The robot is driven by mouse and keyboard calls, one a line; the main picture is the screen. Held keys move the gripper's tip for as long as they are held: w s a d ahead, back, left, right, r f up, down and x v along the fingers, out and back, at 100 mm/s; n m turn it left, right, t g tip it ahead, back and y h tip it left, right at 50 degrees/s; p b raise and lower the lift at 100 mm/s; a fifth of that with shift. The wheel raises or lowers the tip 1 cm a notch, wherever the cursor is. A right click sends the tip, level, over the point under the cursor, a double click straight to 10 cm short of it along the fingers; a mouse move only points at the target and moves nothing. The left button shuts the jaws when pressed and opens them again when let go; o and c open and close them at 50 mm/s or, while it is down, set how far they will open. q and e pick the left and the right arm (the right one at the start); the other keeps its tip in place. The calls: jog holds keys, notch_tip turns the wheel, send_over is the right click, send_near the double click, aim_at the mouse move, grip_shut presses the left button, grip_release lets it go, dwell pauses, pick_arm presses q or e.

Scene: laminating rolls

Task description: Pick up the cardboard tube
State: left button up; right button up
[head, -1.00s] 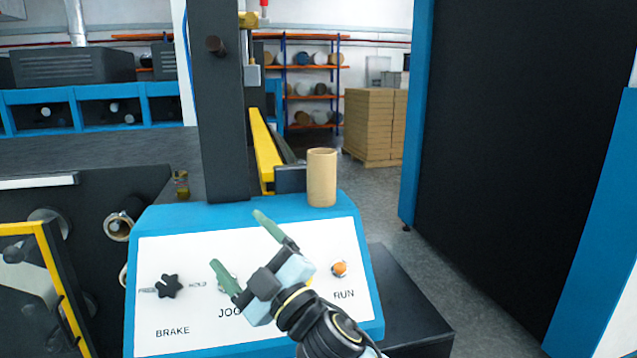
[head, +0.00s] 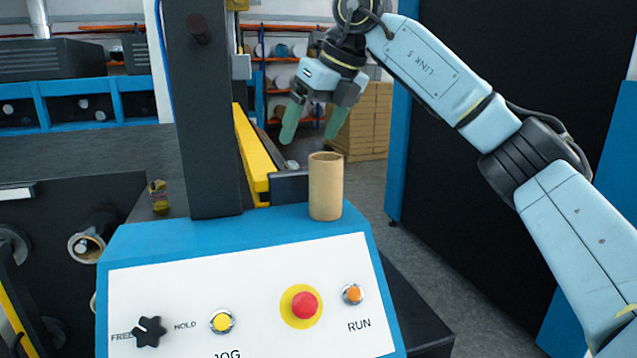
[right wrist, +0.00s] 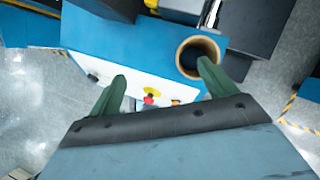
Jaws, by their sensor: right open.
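The cardboard tube (head: 325,187) is a short tan cylinder. It stands upright on the blue top of the control console (head: 240,222), near its right back corner. My right gripper (head: 311,139) is open and empty, with its green fingers pointing down above the tube in the head view. In the right wrist view the tube's open round end (right wrist: 199,57) shows just beyond the right fingertip, and the fingers (right wrist: 163,72) are spread. I cannot tell whether the fingers stand directly over the tube. My left gripper is in neither view.
A dark upright post (head: 207,115) and a yellow bar (head: 252,155) stand left of the tube. The console face carries a black knob (head: 149,331), a yellow button (head: 222,321), a red button (head: 305,305) and an orange button (head: 352,293). Open floor lies to the right.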

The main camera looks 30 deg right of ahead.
aim_at(324, 171)
jog(key=s+d+r+m+h, duration=0.1)
jog(key=d+r+h, duration=0.1)
jog(key=d, duration=0.2)
jog(key=x, duration=0.4)
jog(key=p+x, duration=0.1)
jog(key=x, duration=0.7)
jog(key=shift+s+d+f+p, duration=0.1)
jog(key=shift+d+f+p, duration=0.2)
jog(key=shift+f, duration=0.1)
jog(key=c, duration=1.1)
notch_tip(324, 171, up, 10)
jog(key=shift+a+r, duration=0.1)
